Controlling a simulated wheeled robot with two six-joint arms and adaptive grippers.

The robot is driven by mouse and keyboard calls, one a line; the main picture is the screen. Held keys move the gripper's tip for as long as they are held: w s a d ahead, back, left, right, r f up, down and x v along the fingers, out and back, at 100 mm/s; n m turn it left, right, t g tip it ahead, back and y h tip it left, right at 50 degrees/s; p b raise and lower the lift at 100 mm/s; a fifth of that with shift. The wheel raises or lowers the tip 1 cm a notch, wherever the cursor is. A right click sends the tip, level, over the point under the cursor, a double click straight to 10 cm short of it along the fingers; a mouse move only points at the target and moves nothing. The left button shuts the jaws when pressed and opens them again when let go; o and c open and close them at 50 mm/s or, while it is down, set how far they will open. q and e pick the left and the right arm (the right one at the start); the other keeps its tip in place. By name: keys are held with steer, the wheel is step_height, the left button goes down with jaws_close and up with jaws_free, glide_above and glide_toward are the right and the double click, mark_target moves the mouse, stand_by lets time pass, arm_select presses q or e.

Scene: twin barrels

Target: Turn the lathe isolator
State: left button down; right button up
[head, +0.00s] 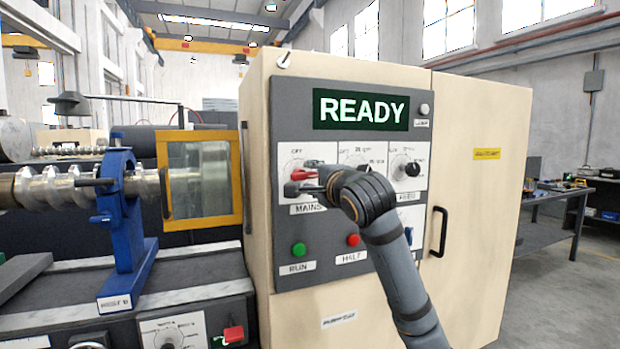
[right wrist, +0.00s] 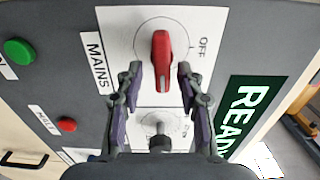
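The isolator is a red rotary handle (head: 303,174) on a white plate marked MAINS, on the cabinet's grey control panel. In the right wrist view the red handle (right wrist: 162,58) lies crosswise to the OFF mark, so it sits roughly level on the panel. My right gripper (head: 314,182) is at the handle, partly hidden by its own wrist. In the wrist view the right gripper (right wrist: 160,76) is open, with one fingertip on each side of the handle and a gap to both. My left gripper is not in view.
The display (head: 361,109) reads READY. A green RUN button (head: 299,249) and a red HALT button (head: 353,240) sit below the isolator. Other dials lie to its right. The lathe with a blue rest (head: 124,220) and yellow-framed guard (head: 200,180) stands left.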

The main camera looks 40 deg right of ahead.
mark_target(313, 177)
steer(key=v, duration=0.5)
steer(key=shift+s, duration=0.35)
steer(key=shift+s+a, duration=0.25)
